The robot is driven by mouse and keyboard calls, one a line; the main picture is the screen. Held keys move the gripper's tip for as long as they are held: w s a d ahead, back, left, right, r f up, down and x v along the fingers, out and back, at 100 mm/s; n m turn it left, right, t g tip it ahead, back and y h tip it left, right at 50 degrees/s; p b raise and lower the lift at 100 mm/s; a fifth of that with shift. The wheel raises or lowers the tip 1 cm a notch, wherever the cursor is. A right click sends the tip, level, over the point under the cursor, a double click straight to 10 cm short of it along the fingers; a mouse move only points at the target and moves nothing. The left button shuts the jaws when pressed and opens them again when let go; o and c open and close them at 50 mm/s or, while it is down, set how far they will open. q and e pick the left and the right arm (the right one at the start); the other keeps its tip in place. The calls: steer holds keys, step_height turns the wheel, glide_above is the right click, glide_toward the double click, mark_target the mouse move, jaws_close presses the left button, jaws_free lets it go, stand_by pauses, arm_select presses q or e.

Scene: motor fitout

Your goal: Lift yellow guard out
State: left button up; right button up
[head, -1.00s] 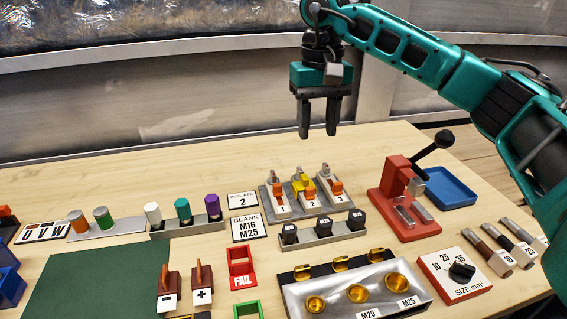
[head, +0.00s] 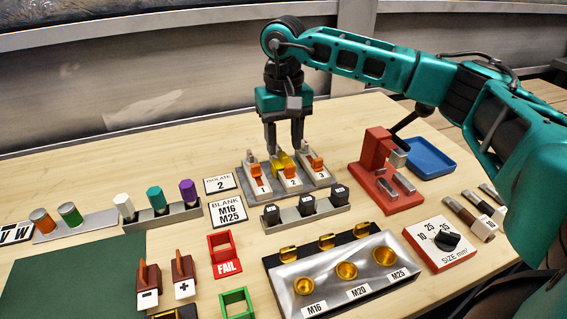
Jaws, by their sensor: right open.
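The yellow guard (head: 283,163) sits at the middle position, numbered 2, of the grey isolator block (head: 247,189). Orange switches stand on either side of it at positions 1 (head: 257,169) and 3 (head: 316,162). My right gripper (head: 284,151) points straight down over the block, its fingertips at about the height of the guard's top. My left gripper is not in view.
A rail with several black caps (head: 307,204) lies just in front of the block. A red lever press (head: 376,151) and a blue tray (head: 430,158) stand to the right. Sign cards, one reading ISOLATE 2 (head: 220,184), lie to the left.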

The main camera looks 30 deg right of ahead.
mark_target(284, 163)
steer(key=shift+f, duration=1.45)
steer(key=shift+c, duration=0.3)
jaws_close()
